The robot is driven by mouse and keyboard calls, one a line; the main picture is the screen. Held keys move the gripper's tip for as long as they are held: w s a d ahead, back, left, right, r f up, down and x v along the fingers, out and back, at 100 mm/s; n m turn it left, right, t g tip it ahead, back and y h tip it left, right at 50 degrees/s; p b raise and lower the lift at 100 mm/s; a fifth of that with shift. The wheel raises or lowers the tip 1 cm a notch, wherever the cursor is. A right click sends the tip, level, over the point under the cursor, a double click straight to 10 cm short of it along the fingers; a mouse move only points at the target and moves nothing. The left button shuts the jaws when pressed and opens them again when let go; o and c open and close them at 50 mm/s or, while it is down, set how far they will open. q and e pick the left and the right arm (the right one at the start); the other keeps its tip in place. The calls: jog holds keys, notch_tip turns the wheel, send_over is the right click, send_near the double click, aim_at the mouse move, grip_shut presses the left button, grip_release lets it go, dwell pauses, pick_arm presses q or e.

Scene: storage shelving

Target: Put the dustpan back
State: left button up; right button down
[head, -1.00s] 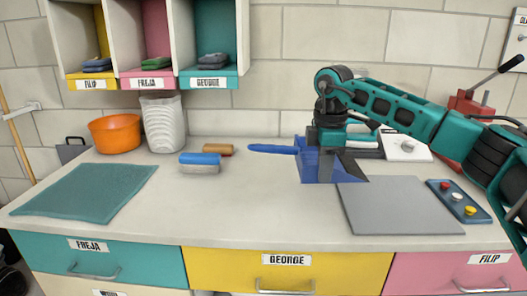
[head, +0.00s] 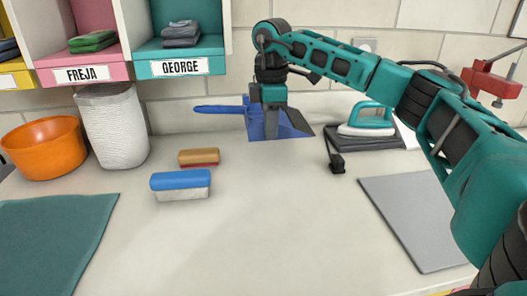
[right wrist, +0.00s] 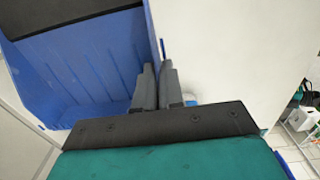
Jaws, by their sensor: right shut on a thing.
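The blue dustpan (head: 258,122) has its handle pointing left and its scoop to the right, near the back wall in the head view. My right gripper (head: 270,122) points down and is shut on it. In the right wrist view the dustpan's ribbed blue scoop (right wrist: 85,75) fills the upper left, beside my right gripper's grey fingers (right wrist: 157,82). The exact grip spot is partly hidden, and I cannot tell whether the dustpan touches the counter. My left gripper is not in view.
A blue-topped brush (head: 180,186) and an orange-brown brush (head: 199,157) lie left of centre. An orange bowl (head: 45,150), a white basket (head: 113,125) and a teal mat (head: 55,235) are left. A teal iron (head: 368,120) and grey board (head: 420,215) are right. The middle counter is clear.

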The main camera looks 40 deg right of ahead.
notch_tip(320, 180, down, 10)
jog(key=shift+r+b, duration=0.1)
jog(key=shift+b, duration=0.35)
jog(key=shift+f, duration=0.5)
jog(key=c, duration=1.3)
grip_release()
jog(key=shift+o, duration=0.2)
notch_tip(320, 180, up, 13)
jog(key=p, duration=0.1)
jog(key=shift+s, duration=0.1)
